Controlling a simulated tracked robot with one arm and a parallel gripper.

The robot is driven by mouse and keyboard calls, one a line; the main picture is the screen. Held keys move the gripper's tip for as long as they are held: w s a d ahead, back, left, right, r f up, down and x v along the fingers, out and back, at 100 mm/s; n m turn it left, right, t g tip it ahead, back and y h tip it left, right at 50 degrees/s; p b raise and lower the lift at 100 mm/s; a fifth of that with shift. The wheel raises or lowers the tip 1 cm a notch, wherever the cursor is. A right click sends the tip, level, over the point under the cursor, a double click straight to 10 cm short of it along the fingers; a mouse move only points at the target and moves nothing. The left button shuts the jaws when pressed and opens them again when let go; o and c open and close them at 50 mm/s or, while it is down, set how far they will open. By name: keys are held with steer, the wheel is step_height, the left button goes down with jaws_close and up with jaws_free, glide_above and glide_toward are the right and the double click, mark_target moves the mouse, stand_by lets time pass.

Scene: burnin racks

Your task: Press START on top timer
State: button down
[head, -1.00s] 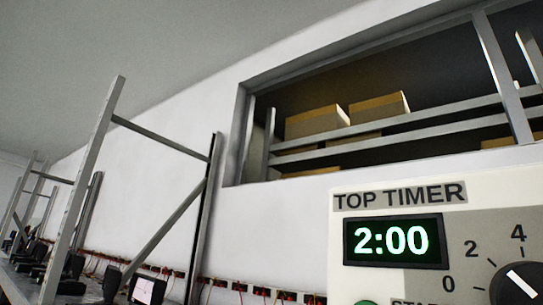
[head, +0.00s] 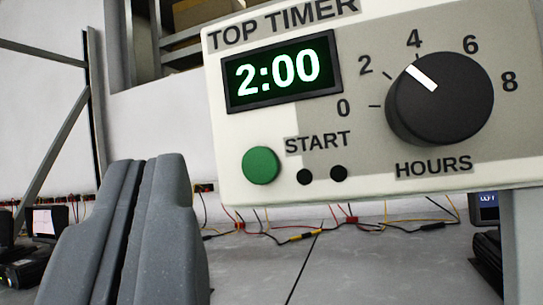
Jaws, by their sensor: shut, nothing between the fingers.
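The top timer (head: 400,160) is a cream box in the upper right of the head view. Its display (head: 283,73) reads 2:00 in bright digits. The round green START button (head: 260,165) is at its lower left, beside the START label.
Red, yellow and black wires (head: 330,228) run along the grey surface below the timer. A small screen device (head: 45,222) stands at the far left. A metal rack post (head: 95,120) rises behind. A grey post (head: 522,240) stands below the timer at the right.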

mark_target(260, 166)
steer(key=shift+w+d+b, duration=0.1)
steer(key=shift+w+d, duration=0.25)
steer(key=shift+w, duration=0.55)
steer(key=shift+w+d+b, duration=0.15)
steer(key=shift+w+d, duration=0.15)
steer(key=shift+w, duration=0.6)
steer(key=shift+w+d+b, duration=0.1)
steer(key=shift+w+d, duration=0.25)
steer(key=shift+w, duration=0.55)
steer(key=shift+w+d+r, duration=0.1)
steer(key=shift+w+d, duration=0.05)
steer(key=shift+w, duration=0.05)
steer(key=shift+w+d, duration=0.1)
steer(key=shift+w, duration=0.35)
stand_by(0.7)
steer(key=shift+s, duration=0.1)
steer(key=shift+s+a+r, duration=0.1)
steer(key=shift+s+a, duration=0.1)
steer(key=shift+s, duration=0.5)
steer(key=shift+s+a, duration=0.1)
